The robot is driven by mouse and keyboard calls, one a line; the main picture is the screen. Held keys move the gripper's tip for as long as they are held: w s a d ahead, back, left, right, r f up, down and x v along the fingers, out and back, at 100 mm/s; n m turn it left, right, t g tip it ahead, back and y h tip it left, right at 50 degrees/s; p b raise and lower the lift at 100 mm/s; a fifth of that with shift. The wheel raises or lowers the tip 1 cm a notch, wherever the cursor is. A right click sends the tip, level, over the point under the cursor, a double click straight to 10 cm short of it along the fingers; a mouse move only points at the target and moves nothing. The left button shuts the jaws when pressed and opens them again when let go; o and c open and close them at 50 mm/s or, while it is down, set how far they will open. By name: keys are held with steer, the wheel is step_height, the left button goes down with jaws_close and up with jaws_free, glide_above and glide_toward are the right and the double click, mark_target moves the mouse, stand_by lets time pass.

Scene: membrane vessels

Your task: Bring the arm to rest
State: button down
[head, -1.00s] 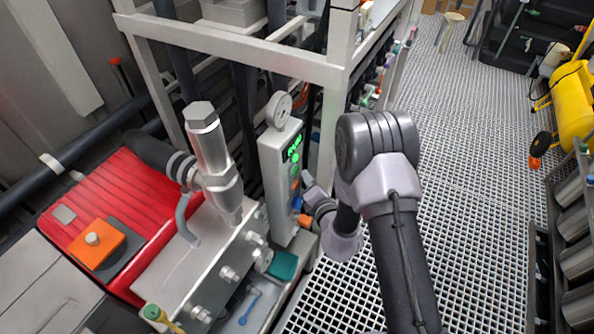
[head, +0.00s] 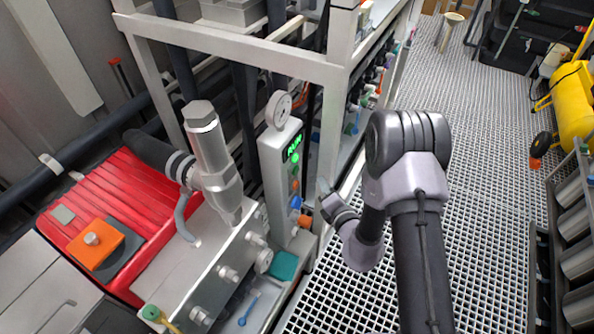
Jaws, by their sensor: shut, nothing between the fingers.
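My arm reaches up from the bottom of the head view, bends at its dark elbow and comes down to a wrist above the grating. My gripper (head: 323,190) is small and partly turned away at the end of the wrist. It is shut and empty. It is just right of the pale control panel (head: 276,178), which has a green display and a round gauge. A narrow gap shows between them in the picture.
A metal frame (head: 232,42) stands behind the panel. A steel block with fittings (head: 190,262) and a red ribbed unit (head: 105,205) lie to the left. Open grating floor (head: 480,200) lies to the right, with a yellow machine (head: 573,105) beyond.

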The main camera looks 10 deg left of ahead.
stand_by(0.3)
steer(key=a+r+n+y, duration=0.1)
steer(key=a+r+n, duration=0.1)
steer(key=r, duration=0.2)
steer(key=s+a+r+n+g+y, duration=0.1)
steer(key=a+r+n+y, duration=0.1)
steer(key=r, duration=0.2)
steer(key=s+a+r+n+g+y, duration=0.1)
steer(key=a+r+n+y, duration=0.1)
steer(key=r, duration=0.2)
steer(key=shift+a+n, duration=0.3)
steer(key=shift+a, duration=0.1)
steer(key=s+a+r+n+g+y, duration=0.1)
steer(key=s+r+n+g, duration=0.4)
steer(key=s+r+n, duration=0.3)
steer(key=s+a+r+n+g+y, duration=0.1)
steer(key=s+a+r+n+g, duration=0.1)
steer(key=s+r+n+g, duration=0.6)
steer(key=s+d+n+t+h, duration=0.3)
steer(key=s+d+n+h, duration=0.2)
steer(key=d, duration=0.5)
steer(key=s+d+n+t+h, duration=0.4)
steer(key=s+d+n+h, duration=0.2)
steer(key=d+n, duration=0.4)
steer(key=shift+s+d+f+h, duration=0.2)
steer(key=shift+d+f+h, duration=0.05)
steer(key=shift+d+h, duration=0.15)
